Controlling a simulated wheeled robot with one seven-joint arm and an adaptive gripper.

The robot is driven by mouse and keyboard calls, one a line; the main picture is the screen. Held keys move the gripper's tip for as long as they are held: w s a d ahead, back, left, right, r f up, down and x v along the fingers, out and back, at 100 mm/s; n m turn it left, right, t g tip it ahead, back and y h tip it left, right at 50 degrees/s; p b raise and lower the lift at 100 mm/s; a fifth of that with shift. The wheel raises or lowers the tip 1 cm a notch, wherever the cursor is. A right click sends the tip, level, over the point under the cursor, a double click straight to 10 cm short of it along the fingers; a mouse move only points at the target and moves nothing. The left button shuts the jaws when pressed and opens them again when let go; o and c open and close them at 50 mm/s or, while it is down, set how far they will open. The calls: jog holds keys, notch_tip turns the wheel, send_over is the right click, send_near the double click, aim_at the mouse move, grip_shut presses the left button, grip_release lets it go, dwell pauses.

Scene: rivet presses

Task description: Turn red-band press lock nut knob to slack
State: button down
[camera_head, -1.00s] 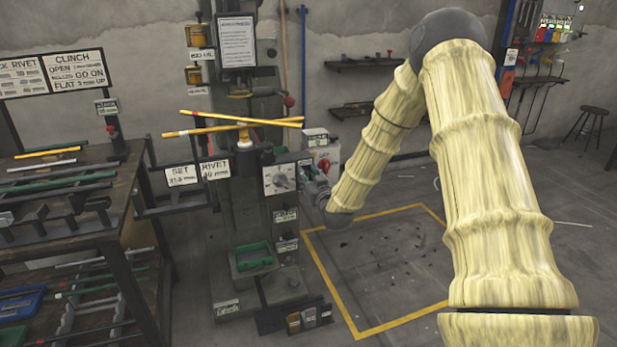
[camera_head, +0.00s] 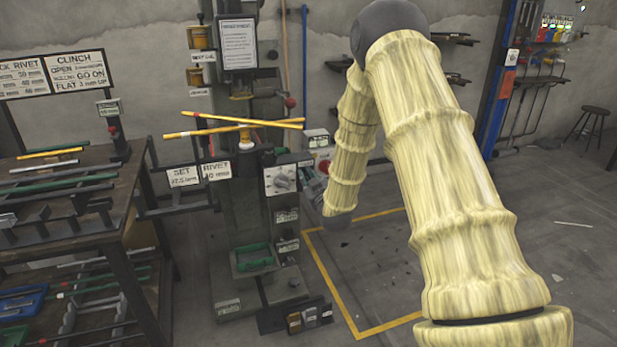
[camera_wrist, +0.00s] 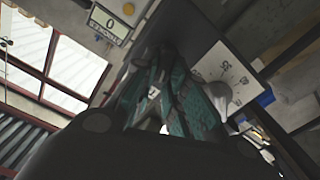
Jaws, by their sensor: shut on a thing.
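The press (camera_head: 246,190) is a tall dark grey column with a white dial plate (camera_head: 281,180) on its front. My gripper (camera_head: 312,187) is at the right side of the press, close to the dial plate and partly hidden by my own wrist. In the wrist view its teal fingers (camera_wrist: 168,88) are closed together at the middle. The lock nut knob between them is mostly hidden, so its turn position cannot be read. The dial plate also shows in the wrist view (camera_wrist: 228,72), with a pale knob (camera_wrist: 218,98) beside the fingers. I cannot make out a red band.
Two yellow bars (camera_head: 235,127) cross on the press. A red button (camera_head: 290,102) sits higher on its right side. A workbench (camera_head: 75,217) with bars and trays stands at left. Yellow-marked floor (camera_head: 368,270) lies open to the right.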

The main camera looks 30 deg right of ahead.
jog(key=shift+w+a+f+n+b, duration=0.15)
jog(key=shift+f+n+b, duration=0.15)
jog(key=shift+n, duration=2)
jog(key=shift+s+a+f+n+b, duration=0.1)
jog(key=shift+a+f+n+b, duration=0.15)
jog(key=shift+n, duration=2.05)
jog(key=shift+w+a+f+n+b, duration=0.1)
jog(key=shift+f+n+b, duration=0.2)
jog(key=shift+n, duration=2)
jog(key=c, duration=1.4)
grip_release()
jog(key=shift+r, duration=0.1)
jog(key=shift+c, duration=0.2)
jog(key=v, duration=1.2)
jog(key=shift+d, duration=0.1)
